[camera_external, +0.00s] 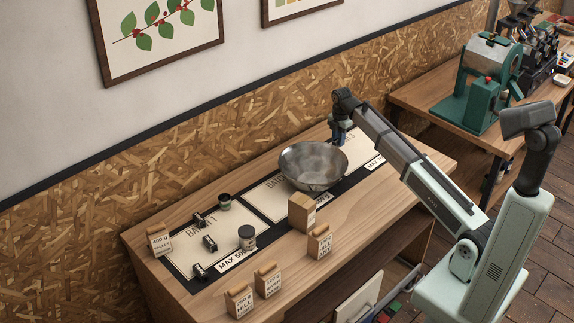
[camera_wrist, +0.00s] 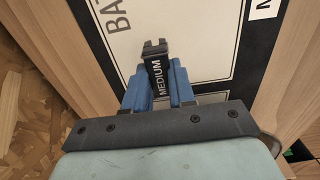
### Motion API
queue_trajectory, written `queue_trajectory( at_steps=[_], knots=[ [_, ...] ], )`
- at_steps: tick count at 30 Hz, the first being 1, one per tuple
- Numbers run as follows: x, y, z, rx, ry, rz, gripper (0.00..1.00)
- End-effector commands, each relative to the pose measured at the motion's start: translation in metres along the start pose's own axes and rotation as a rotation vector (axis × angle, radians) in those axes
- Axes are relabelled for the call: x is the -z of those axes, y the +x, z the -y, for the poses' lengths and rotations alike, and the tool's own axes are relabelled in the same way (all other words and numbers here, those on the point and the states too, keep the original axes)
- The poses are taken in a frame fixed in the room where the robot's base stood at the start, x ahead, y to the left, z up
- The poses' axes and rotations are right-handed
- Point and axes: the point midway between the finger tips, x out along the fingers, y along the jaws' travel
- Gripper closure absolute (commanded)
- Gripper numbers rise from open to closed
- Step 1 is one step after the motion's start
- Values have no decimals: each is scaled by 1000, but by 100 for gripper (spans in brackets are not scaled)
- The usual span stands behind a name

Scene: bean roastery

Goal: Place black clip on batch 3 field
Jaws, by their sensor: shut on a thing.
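My gripper (camera_external: 340,133) is over the far right end of the workbench, behind the metal bowl. In the wrist view my gripper (camera_wrist: 156,82) has blue fingers shut on a black clip (camera_wrist: 156,62) labelled MEDIUM. The clip is over a pale, black-bordered field (camera_wrist: 200,35); whether it touches the field cannot be told. In the external view this right-hand field (camera_external: 358,148) is partly hidden by the bowl and my arm.
The metal bowl (camera_external: 312,168) stands on the middle field. The left field (camera_external: 185,243) holds several black clips (camera_external: 210,243) and jars (camera_external: 247,237). A green roaster (camera_external: 486,90) stands on another table.

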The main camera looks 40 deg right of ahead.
Motion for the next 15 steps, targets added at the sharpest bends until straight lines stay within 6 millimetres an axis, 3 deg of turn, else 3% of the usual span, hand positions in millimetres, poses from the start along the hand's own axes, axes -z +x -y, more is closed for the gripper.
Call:
queue_trajectory(
  at_steps=[15],
  knots=[
    [0, 46, 0, 0, 0, 0, 100]
  ],
)
